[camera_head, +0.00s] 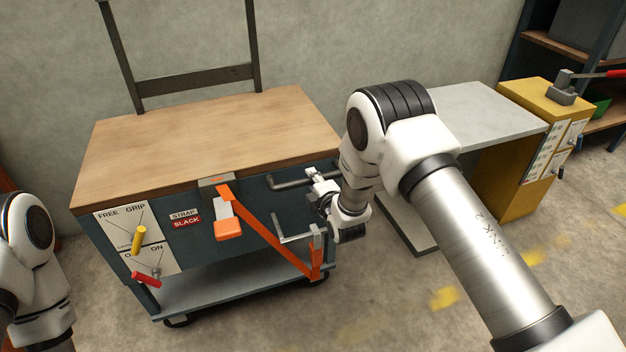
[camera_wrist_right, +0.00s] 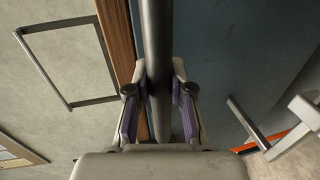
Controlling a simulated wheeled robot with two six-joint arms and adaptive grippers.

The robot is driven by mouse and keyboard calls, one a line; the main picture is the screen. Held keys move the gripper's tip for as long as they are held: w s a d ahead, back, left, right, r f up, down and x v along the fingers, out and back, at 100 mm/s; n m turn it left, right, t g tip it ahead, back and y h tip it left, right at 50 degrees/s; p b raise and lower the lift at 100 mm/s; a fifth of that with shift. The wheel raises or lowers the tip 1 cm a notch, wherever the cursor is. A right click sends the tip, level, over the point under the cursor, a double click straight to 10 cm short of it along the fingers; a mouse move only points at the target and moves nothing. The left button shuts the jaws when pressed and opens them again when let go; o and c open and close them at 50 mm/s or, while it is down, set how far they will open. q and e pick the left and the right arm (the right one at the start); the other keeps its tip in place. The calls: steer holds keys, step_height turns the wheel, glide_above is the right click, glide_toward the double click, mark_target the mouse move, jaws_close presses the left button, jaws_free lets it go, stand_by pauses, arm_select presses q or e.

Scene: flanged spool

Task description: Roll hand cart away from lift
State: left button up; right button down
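The hand cart has a wooden top (camera_head: 205,135), a dark blue body and a lower shelf on casters. A dark bar handle (camera_head: 285,182) sticks out from its front, near the right end. My right gripper (camera_head: 314,176) is at the right part of this handle. In the right wrist view, the bar (camera_wrist_right: 157,60) runs between the two purple-padded fingers (camera_wrist_right: 159,100), with gaps showing on both sides, so the gripper is open around it. The lift, with a grey platform (camera_head: 470,112) and yellow column (camera_head: 537,105), stands right of the cart. My left gripper is out of view.
An orange strap (camera_head: 265,235) runs down the cart's front to a bracket at its lower right. A yellow lever (camera_head: 138,240) and a red lever (camera_head: 146,279) sit on labelled plates. A wall stands behind; shelving (camera_head: 555,45) is at far right. Floor in front shows clear.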

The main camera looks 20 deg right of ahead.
steer(key=c, duration=1)
jaws_free()
steer(key=shift+a+f, duration=0.1)
steer(key=shift+a, duration=0.15)
steer(key=shift+c, duration=0.2)
steer(key=shift+o, duration=0.2)
steer(key=shift+a, duration=0.1)
steer(key=shift+s, duration=0.1)
steer(key=shift+s, duration=0.35)
steer(key=v, duration=1.1)
